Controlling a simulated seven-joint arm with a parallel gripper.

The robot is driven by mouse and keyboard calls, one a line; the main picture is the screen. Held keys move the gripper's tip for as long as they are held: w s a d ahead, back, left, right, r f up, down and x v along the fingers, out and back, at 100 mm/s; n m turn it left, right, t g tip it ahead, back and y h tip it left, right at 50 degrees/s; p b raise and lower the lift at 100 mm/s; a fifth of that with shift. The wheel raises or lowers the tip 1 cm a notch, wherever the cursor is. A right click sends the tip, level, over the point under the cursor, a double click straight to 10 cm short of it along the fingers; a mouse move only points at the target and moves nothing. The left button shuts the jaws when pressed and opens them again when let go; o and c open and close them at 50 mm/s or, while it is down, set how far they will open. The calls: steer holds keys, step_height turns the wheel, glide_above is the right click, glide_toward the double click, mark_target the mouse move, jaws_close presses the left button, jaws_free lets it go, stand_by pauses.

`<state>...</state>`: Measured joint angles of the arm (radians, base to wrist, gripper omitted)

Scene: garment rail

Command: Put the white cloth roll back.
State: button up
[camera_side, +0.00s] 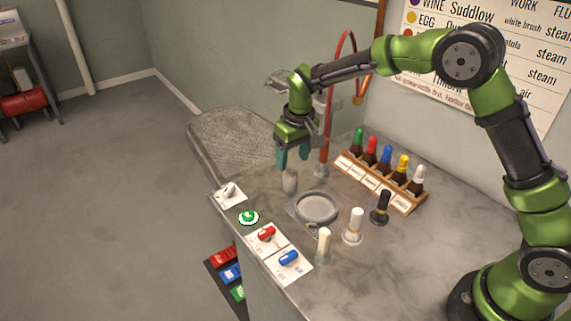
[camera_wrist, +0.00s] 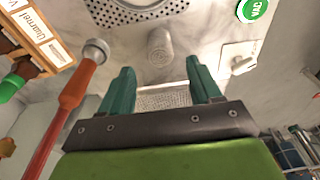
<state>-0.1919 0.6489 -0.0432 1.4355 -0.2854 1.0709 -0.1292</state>
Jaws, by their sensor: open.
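A small pale grey-white cylinder (camera_side: 290,181), which looks like the white cloth roll, stands upright on the grey worktop, left of the round dish. In the wrist view the pale roll (camera_wrist: 160,47) lies ahead of the two teal fingers, roughly centred between them. My gripper (camera_side: 292,156) is open, fingers pointing down, just above the roll in the side view. In the wrist view the space between my gripper's fingers (camera_wrist: 162,77) is empty. I cannot tell whether a finger touches the roll.
A round dish (camera_side: 317,208) and brushes, white (camera_side: 353,226), pale (camera_side: 323,246) and black (camera_side: 381,207), stand nearby. A bottle rack (camera_side: 382,182) is behind; a red upright tool (camera_side: 325,130) stands close. Switch panels (camera_side: 266,238) and a green button (camera_side: 248,217) line the front edge. A mesh board (camera_side: 235,140) extends left.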

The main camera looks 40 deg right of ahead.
mark_target(294, 175)
steer(key=r, duration=0.3)
steer(key=shift+s+r, duration=0.25)
steer(key=s+d+r+m+t, duration=0.1)
steer(key=s+d+r, duration=0.1)
steer(key=s+r, duration=0.55)
steer(key=s+d+r+m+t+y, duration=0.1)
steer(key=s+r+t, duration=0.1)
steer(key=s, duration=0.8)
steer(key=s+d+r+m+t+y, duration=0.1)
steer(key=s+r+m+t, duration=0.1)
steer(key=s, duration=0.8)
steer(key=shift+d+r+t, duration=0.2)
steer(key=shift+d+t, duration=0.1)
steer(key=shift+d, duration=0.05)
